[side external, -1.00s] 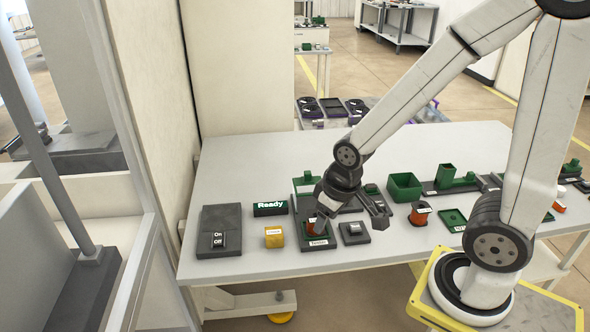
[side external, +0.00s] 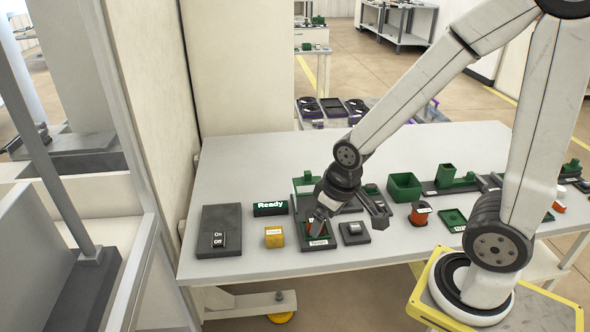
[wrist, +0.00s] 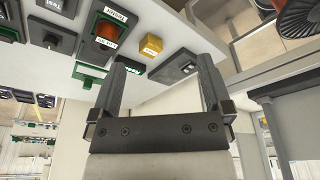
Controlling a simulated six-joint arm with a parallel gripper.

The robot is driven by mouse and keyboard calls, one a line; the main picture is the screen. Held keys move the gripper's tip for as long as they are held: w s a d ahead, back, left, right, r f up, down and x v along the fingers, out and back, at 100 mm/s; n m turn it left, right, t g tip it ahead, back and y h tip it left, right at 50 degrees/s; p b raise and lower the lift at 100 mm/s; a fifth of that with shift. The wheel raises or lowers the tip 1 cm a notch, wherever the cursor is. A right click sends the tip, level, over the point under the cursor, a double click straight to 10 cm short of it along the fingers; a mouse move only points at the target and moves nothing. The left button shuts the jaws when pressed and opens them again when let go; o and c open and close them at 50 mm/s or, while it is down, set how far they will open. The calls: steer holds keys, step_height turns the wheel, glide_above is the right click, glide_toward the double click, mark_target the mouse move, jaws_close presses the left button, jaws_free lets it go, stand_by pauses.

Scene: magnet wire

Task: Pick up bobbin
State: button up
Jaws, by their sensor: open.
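An orange bobbin (wrist: 106,31) with a white label sits in a green-edged fixture in the wrist view. In the side view only a small orange part (side external: 311,223) shows, next to the near finger. A second orange bobbin-like piece (side external: 420,214) with a dark top stands further right on the table. My gripper (side external: 350,220) is low over the table near the fixture, with its fingers spread. In the wrist view, my gripper (wrist: 165,85) has nothing visible between its fingers, and the bobbin lies beyond and left of them. Contact between finger and fixture cannot be told.
A yellow block (side external: 274,237), a green Ready display (side external: 270,208) and an On/Off switch box (side external: 219,231) stand left of the fixture. A dark box (side external: 354,233) is close on its right. A green bin (side external: 404,187) stands further right. The table's back left is clear.

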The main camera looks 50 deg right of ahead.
steer(key=shift+r, duration=0.2)
steer(key=shift+w+v, duration=0.5)
steer(key=shift+v, duration=1.7)
steer(key=w+d+m+t+y, duration=0.2)
steer(key=w+d+m+y, duration=0.3)
steer(key=d+m, duration=0.6)
steer(key=w+d+m+t+y, duration=0.2)
steer(key=d+m+y, duration=0.6)
steer(key=m, duration=0.5)
steer(key=shift+h, duration=0.6)
steer(key=f, duration=1.2)
steer(key=d+f, duration=0.1)
steer(key=f, duration=0.5)
steer(key=shift+w+f, duration=0.15)
steer(key=shift+f, duration=0.5)
steer(key=shift+x, duration=1.3)
